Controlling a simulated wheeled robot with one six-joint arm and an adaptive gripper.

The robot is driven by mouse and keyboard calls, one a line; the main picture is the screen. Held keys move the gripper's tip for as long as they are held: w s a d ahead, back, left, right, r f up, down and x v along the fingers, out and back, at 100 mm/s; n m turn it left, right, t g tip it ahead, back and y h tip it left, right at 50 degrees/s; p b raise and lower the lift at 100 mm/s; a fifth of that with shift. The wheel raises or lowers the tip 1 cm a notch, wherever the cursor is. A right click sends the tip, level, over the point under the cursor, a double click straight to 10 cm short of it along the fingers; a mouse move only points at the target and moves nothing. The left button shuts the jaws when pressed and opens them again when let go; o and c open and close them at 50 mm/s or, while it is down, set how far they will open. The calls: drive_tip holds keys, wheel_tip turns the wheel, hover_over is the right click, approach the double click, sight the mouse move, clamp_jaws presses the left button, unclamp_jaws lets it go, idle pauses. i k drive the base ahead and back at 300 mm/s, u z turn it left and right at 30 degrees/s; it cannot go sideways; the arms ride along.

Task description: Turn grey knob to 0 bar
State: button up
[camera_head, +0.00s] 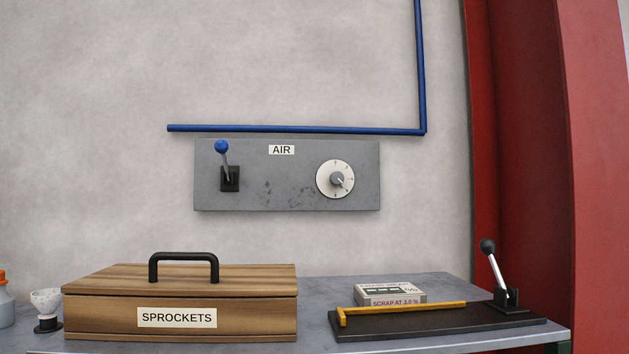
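The grey knob (337,179) sits at the centre of a round white dial (323,188) on the right half of a grey wall panel (300,195) labelled AIR. A pointer on the knob appears to face the lower right. The dial's markings are too small to read, so I cannot tell its setting. My gripper does not show in this view.
A blue-balled lever (222,148) is on the panel's left, pointing up. A blue pipe (300,130) runs above. Below, a bench (340,277) holds a wooden SPROCKETS box (110,312), a small carton (391,294) and a black-knobbed lever (492,262). The wall before the dial is unobstructed.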

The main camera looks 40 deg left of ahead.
sight(337, 178)
drive_tip(key=u, duration=1.45)
